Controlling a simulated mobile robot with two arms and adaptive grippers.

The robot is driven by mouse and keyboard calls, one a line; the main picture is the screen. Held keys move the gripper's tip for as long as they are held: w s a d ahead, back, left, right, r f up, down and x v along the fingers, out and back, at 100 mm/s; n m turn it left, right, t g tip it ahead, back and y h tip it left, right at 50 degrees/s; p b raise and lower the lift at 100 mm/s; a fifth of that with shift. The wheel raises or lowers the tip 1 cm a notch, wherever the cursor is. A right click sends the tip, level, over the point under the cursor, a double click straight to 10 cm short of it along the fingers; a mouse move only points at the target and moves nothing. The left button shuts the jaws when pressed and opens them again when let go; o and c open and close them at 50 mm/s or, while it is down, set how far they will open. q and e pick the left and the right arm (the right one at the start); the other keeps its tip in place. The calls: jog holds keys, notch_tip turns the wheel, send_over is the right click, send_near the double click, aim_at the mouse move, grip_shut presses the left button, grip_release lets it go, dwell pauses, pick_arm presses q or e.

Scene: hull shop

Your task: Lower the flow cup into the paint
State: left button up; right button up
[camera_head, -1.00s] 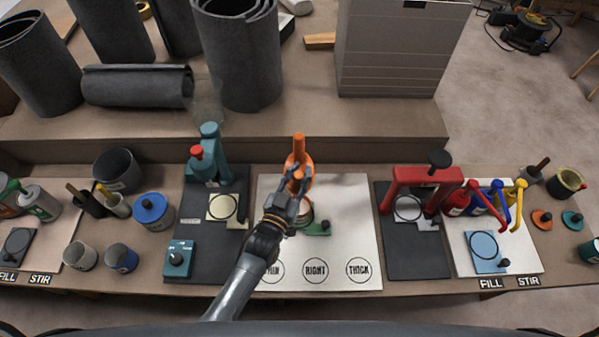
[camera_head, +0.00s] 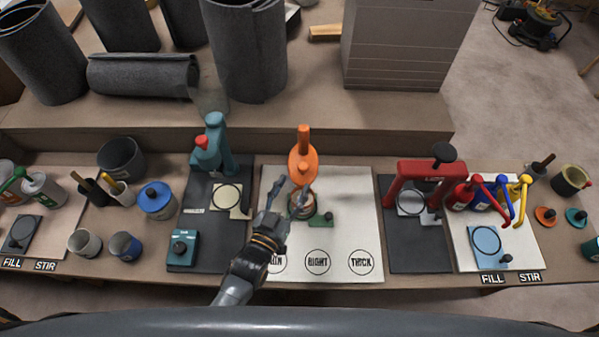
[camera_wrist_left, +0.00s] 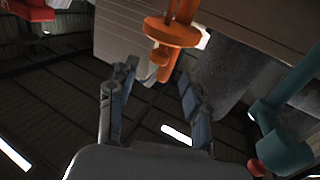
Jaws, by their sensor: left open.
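The orange piece (camera_head: 303,165), which I take to be the flow cup, has a round disc and an upright handle. It stands over a small round pot (camera_head: 309,208) with a green base on the white mat. Paint inside the pot is hidden. My left gripper (camera_head: 291,189) is open, its two fingers apart, just in front of and left of the orange piece. In the left wrist view, the orange piece (camera_wrist_left: 172,32) shows above and between the open fingers (camera_wrist_left: 155,100), with no clear contact. I cannot tell whether its lower end is inside the pot.
The white mat (camera_head: 350,225) has printed circles along its front. A teal stand (camera_head: 215,145) with a red knob is at left, and a red stand (camera_head: 420,175) at right. Cups and a blue-lidded can (camera_head: 157,200) stand farther left. The mat's right part is clear.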

pick_arm(q)
jog(key=v, duration=0.5)
dwell(0.5)
